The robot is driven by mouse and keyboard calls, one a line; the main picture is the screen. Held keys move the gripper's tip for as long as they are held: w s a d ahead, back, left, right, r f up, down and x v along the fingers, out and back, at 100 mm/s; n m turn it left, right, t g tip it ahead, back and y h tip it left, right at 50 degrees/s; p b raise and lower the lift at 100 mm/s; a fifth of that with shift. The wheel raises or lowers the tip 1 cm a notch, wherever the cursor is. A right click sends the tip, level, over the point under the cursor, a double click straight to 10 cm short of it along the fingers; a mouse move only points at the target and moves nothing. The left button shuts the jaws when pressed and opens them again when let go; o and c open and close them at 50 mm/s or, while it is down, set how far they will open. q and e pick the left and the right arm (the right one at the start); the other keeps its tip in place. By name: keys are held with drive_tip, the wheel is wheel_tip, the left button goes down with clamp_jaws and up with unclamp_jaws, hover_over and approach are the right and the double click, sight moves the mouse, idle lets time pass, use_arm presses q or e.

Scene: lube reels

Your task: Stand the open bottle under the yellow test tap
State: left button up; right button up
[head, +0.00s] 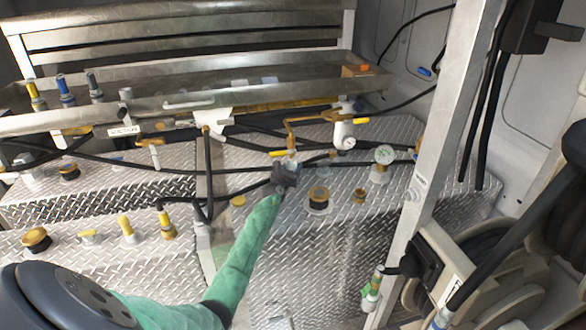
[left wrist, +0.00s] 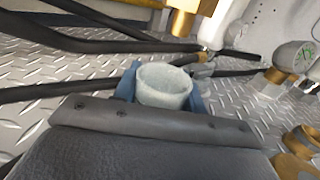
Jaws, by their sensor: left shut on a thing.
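My left gripper (head: 287,176), at the end of the green-sleeved arm, is over the diamond-plate deck near the middle of the head view. In the left wrist view its blue fingers (left wrist: 163,90) are shut on the open bottle (left wrist: 164,86), a pale translucent cup-like thing with its round mouth facing up. In the head view the bottle is small and mostly hidden by the gripper. The tap with a yellow handle (head: 283,153) and brass pipe stands right by the gripper. A brass fitting (left wrist: 184,20) hangs just beyond and above the bottle in the left wrist view. Whether the bottle's base touches the deck is hidden.
A metal post (head: 440,150) rises at the right. Bare tread plate (head: 320,265) lies in front.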

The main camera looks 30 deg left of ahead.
use_arm(q)
drive_tip(key=shift+f, duration=0.45)
drive_tip(key=o, duration=1)
drive_tip(key=shift+o, duration=0.2)
use_arm(e)
drive_tip(key=shift+a+f, duration=0.1)
drive_tip(key=shift+f, duration=0.15)
drive_tip(key=shift+a, duration=0.1)
